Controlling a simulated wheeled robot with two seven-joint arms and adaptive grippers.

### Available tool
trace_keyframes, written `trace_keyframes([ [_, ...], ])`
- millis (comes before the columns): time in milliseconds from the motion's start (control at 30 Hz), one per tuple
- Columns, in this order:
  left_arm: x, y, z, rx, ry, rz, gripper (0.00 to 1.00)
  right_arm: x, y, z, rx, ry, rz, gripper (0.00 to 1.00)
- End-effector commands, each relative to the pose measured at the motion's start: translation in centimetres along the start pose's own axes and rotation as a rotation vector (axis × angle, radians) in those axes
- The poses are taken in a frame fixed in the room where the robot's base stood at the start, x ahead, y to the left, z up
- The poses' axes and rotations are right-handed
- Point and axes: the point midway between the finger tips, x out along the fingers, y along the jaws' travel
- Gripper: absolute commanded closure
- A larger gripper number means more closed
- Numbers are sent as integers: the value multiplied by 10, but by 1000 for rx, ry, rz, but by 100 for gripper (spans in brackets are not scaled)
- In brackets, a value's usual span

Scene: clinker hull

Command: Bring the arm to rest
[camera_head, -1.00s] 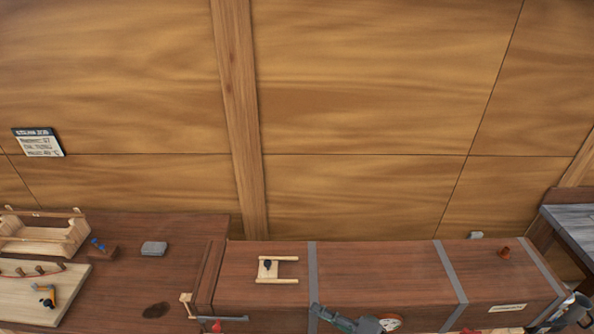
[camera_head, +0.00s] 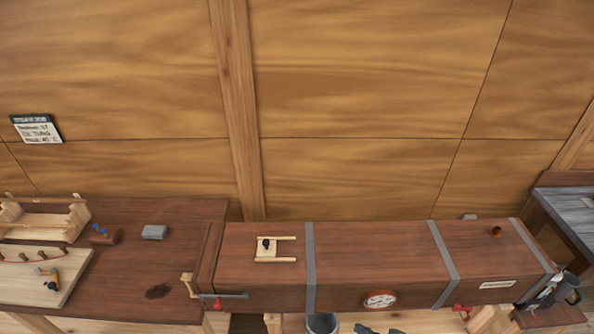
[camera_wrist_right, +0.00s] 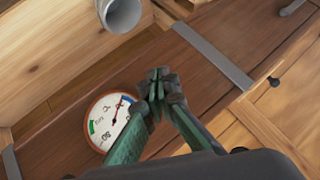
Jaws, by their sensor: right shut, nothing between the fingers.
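My right gripper (camera_wrist_right: 158,92) shows in the right wrist view with its green fingers together and nothing between them. In the head view only the dark tips of my right gripper (camera_head: 378,331) show at the bottom edge, below the long wooden box (camera_head: 370,246). A round white dial gauge (camera_head: 380,300) is on the box's front face. In the right wrist view the gauge (camera_wrist_right: 108,121) lies just left of the fingers, and I cannot tell how far apart they are. My left gripper is in neither view.
The box has grey metal straps (camera_head: 310,262) and a small wooden frame (camera_head: 275,248) on top. A grey cup (camera_head: 322,324) is below its front. A workbench (camera_head: 110,285) with a wooden rack stands left. A dark jug (camera_head: 567,290) is at right.

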Motion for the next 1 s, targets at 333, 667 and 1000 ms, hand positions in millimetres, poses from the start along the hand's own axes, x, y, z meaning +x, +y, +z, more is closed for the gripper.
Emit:
trace_keyframes([
  [333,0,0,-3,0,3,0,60,-76,120,87,-170,-247,415,100],
  [667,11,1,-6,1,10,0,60,-85,175,148,-207,-409,542,100],
  [1000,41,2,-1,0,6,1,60,22,242,233,-206,-460,523,100],
])
